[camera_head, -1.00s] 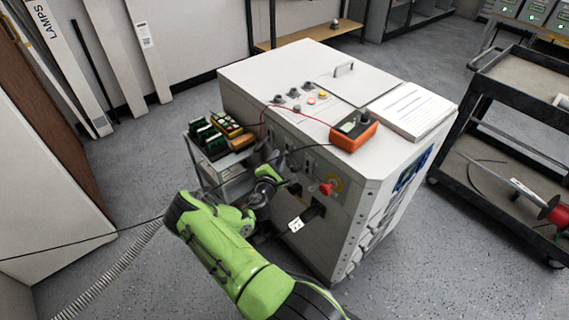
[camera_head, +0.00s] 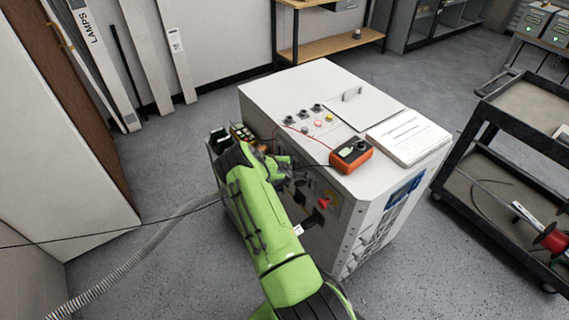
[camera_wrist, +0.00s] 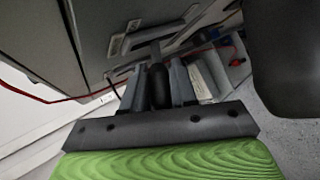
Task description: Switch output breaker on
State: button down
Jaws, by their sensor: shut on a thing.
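The white transformer cabinet (camera_head: 300,88) stands in the middle of the head view, with its front panel partly behind my green arm. In the wrist view, a dark breaker handle (camera_wrist: 157,88) sticks out from a metal plate (camera_wrist: 150,38) on the grey panel. My gripper (camera_wrist: 158,76) has a finger on each side of this handle and is shut on it. The frames do not show a label that tells which breaker it is. In the head view my gripper (camera_head: 284,166) is at the upper part of the front panel, small and partly hidden.
An orange meter (camera_head: 351,156) with red and black leads sits on the cabinet's top edge. A red knob (camera_head: 323,203) is lower on the front. A dark cart (camera_head: 520,150) stands at right; a small cart left of the cabinet is mostly behind my arm.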

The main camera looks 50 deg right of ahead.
jog(key=shift+d+r+y+p, duration=0.1)
jog(key=shift+r+y+p, duration=0.15)
jog(key=shift+y+p, duration=0.15)
dwell(0.3)
jog(key=c, duration=1)
grip_release()
jog(key=p+v, duration=0.2)
jog(key=v, duration=1.3)
jog(key=shift+s+r, duration=0.15)
jog(key=shift+s, duration=0.1)
